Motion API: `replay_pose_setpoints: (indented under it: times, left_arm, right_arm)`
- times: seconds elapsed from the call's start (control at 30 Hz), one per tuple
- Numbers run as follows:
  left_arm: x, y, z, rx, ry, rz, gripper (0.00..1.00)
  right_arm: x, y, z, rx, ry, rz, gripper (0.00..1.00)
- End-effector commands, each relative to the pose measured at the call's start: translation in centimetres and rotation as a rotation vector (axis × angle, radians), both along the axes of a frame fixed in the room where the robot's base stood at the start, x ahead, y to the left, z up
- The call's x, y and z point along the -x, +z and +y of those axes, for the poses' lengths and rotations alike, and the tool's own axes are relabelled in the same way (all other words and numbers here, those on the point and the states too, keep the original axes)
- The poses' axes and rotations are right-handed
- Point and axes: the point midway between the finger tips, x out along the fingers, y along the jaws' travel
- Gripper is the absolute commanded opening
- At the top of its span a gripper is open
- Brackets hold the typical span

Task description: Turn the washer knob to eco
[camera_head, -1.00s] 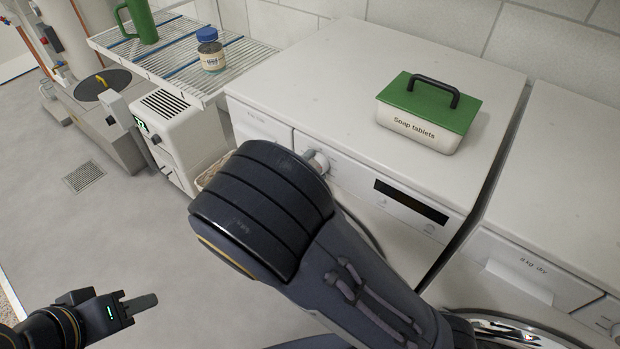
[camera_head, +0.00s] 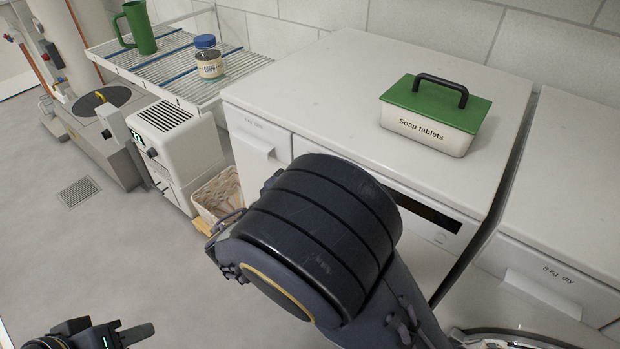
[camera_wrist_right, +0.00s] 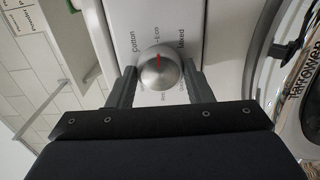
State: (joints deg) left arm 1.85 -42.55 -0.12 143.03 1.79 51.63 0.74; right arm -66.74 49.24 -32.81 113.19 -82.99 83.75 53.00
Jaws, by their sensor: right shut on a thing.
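The washer (camera_head: 330,75) is white and fills the middle of the head view; my right arm covers its knob there. In the right wrist view the round silver knob (camera_wrist_right: 160,72) sits between the fingers of my right gripper (camera_wrist_right: 158,84), which is shut on it. The knob's red mark points up the picture, toward the word Eco (camera_wrist_right: 157,35), between the words Cotton (camera_wrist_right: 134,42) and Mixed (camera_wrist_right: 181,40). My left gripper (camera_head: 138,334) is low at the left in the head view, over the floor and partly cut off, away from the washer.
A green-lidded soap tablets box (camera_head: 435,115) stands on the washer. A dryer (camera_head: 560,190) adjoins on the right. A wire shelf (camera_head: 170,65) holds a green mug (camera_head: 139,30) and a blue-capped jar (camera_head: 208,58). A wicker basket (camera_head: 218,195) is at the left. The left floor has free room.

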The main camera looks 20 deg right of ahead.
Motion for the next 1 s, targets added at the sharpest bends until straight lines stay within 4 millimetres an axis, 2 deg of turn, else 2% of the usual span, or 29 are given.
replay_pose_setpoints:
  times: [0.3, 0.33, 0.5, 0.77, 0.87, 1.0]
  left_arm:
    - [0.0, 0.0, 0.0, 0.000, 0.000, 0.000, 0.36]
    - [0.0, 0.0, 0.0, 0.000, 0.000, 0.000, 0.36]
    - [0.0, 0.0, 0.0, 0.000, 0.000, 0.000, 0.36]
    - [0.0, 0.0, 0.0, 0.000, 0.000, 0.000, 0.36]
    - [0.0, 0.2, 0.0, 0.000, 0.000, 0.000, 0.36]
    - [0.0, 0.5, 0.0, 0.000, 0.000, 0.000, 0.36]
  right_arm:
    - [0.0, -0.1, 0.0, -0.002, 0.001, 0.002, 0.23]
    - [0.0, -0.1, 0.0, -0.002, 0.001, 0.003, 0.49]
    - [0.0, -0.1, 0.0, -0.001, 0.001, 0.002, 0.68]
    - [0.1, 0.0, 0.1, -0.001, 0.001, 0.001, 0.68]
    - [0.5, 0.0, 0.7, -0.001, 0.003, 0.001, 0.68]
    - [1.9, 0.1, 2.5, 0.001, 0.005, 0.001, 0.68]
